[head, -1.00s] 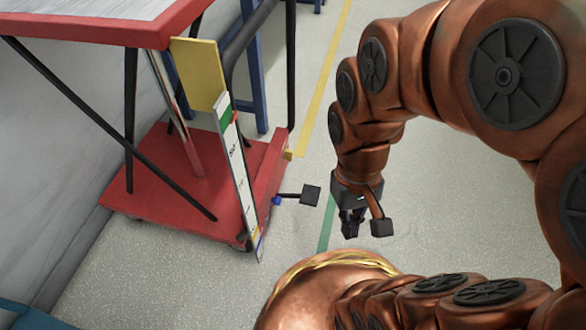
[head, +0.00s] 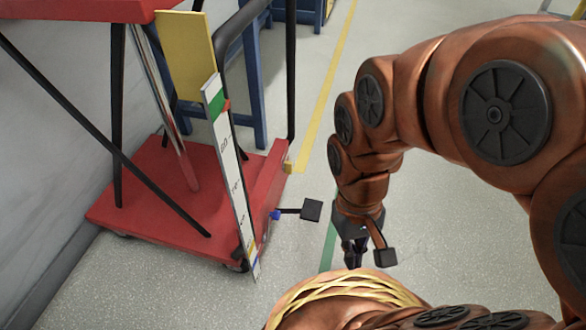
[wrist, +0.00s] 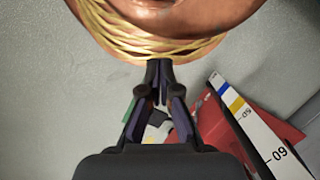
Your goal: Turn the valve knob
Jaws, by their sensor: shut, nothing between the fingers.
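I see nothing that I can surely name as the valve knob. A small blue part (head: 275,215) with a short rod and a black square block (head: 312,210) sticks out from the right side of the red cart (head: 150,208). I cannot tell whether this is the knob. My gripper (head: 355,258) points down over the floor, right of the black block and apart from it. In the wrist view its fingers (wrist: 160,85) are together and hold nothing. The cart's red deck also shows there (wrist: 245,130), at the right.
A tall white marked strip (head: 232,180) and a yellow panel (head: 186,55) stand at the cart. A red tabletop (head: 85,10) is above it, with a grey wall at left. Blue-legged furniture (head: 255,110) stands behind. The floor with a yellow line (head: 325,95) is clear.

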